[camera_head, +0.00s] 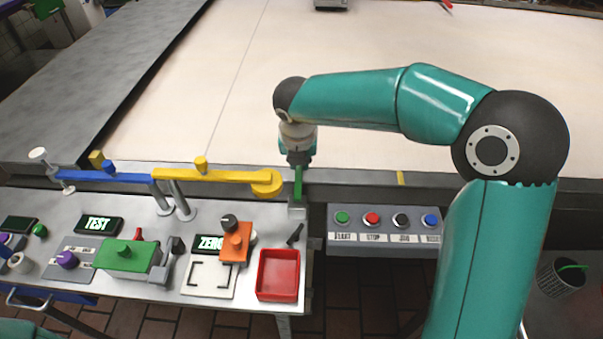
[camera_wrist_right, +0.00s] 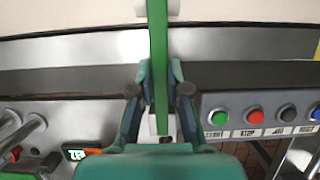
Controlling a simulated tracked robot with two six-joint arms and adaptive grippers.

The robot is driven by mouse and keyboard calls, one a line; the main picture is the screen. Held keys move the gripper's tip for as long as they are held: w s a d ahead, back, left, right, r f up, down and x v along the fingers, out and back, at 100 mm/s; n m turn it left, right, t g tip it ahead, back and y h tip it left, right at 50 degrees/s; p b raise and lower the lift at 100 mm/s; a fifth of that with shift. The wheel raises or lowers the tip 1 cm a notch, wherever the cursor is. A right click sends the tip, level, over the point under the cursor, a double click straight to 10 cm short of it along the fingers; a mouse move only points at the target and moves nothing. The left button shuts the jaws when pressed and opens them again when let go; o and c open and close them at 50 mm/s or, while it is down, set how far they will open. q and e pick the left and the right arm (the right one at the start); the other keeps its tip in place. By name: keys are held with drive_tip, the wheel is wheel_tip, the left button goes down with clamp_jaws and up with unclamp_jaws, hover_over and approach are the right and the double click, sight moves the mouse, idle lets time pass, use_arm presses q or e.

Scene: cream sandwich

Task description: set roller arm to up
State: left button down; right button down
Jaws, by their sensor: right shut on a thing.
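A narrow green bar (camera_head: 298,189), which appears to be the roller arm, stands roughly upright at a small metal mount (camera_head: 297,211) by the table's right back corner. My right gripper (camera_head: 299,160) reaches down over its upper part and hides it there. In the right wrist view, the green bar (camera_wrist_right: 159,42) runs between the two fingers of the right gripper (camera_wrist_right: 160,75), which is shut on it. Pale roller-like pieces (camera_wrist_right: 172,8) show beside its far end. My left gripper is not in view.
A yellow bar (camera_head: 225,175) and a blue bar (camera_head: 115,178) run along the table's back edge, left of the gripper. A button panel (camera_head: 385,243) is to the right. A red tray (camera_head: 278,274) and an orange block (camera_head: 235,246) stand in front. The wide pale belt (camera_head: 300,40) lies behind.

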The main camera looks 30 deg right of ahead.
drive_tip(key=t+b, duration=0.1)
drive_tip(key=s+r+t+h+b, duration=0.1)
drive_tip(key=b, duration=0.1)
drive_tip(key=shift+a+r, duration=0.1)
drive_tip(key=shift+a, duration=0.15)
drive_tip(key=shift+r+t+h+b, duration=0.3)
drive_tip(key=shift+r+h+b, duration=0.1)
drive_tip(key=shift+b, duration=0.2)
drive_tip(key=c, duration=1.1)
unclamp_jaws()
drive_tip(key=shift+s, duration=0.1)
drive_tip(key=v, duration=1.2)
